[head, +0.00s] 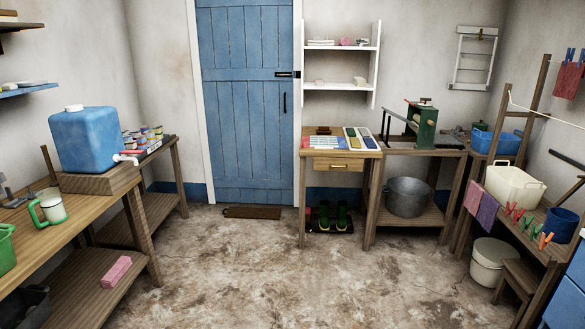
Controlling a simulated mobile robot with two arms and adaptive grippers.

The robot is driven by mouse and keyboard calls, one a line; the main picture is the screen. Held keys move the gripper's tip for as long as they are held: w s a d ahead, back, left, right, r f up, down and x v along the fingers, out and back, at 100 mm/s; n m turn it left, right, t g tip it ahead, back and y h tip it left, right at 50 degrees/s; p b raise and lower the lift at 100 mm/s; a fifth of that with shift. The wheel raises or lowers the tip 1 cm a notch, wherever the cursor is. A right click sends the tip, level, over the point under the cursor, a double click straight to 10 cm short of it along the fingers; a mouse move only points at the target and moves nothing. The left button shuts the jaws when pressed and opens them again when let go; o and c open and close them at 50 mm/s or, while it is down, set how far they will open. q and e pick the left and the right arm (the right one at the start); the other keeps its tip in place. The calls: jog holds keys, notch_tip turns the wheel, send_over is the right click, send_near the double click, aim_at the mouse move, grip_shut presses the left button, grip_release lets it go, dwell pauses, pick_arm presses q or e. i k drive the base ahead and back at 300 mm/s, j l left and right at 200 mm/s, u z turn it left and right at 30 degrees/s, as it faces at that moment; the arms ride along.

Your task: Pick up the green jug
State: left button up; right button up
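A green vessel (7,248), perhaps the green jug, stands at the near end of the left wooden bench (85,215) and is cut off by the left picture edge. Its full shape and any handle are hidden. Behind it on the same bench stands an upright cream mug or jug (54,209) with a green handle on its left side. The two are apart. Neither of my grippers shows in the head view.
A blue water container (85,140) with a tap stands on a wooden block behind the cream vessel. Grey metal items (12,197) lie at the bench's left. A pink block (116,271) lies on the lower shelf. The middle of the stone floor (260,270) is clear.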

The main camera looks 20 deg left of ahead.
aim_at(50, 200)
jog(key=i+j+u, duration=0.1)
jog(key=i+u, duration=0.25)
jog(key=i, duration=0.2)
jog(key=i+l+u, duration=0.1)
jog(key=i+u, duration=0.25)
jog(key=i, duration=0.2)
jog(key=i+l+u, duration=0.35)
jog(key=i, duration=0.2)
jog(key=i+j, duration=0.05)
jog(key=j, duration=0.05)
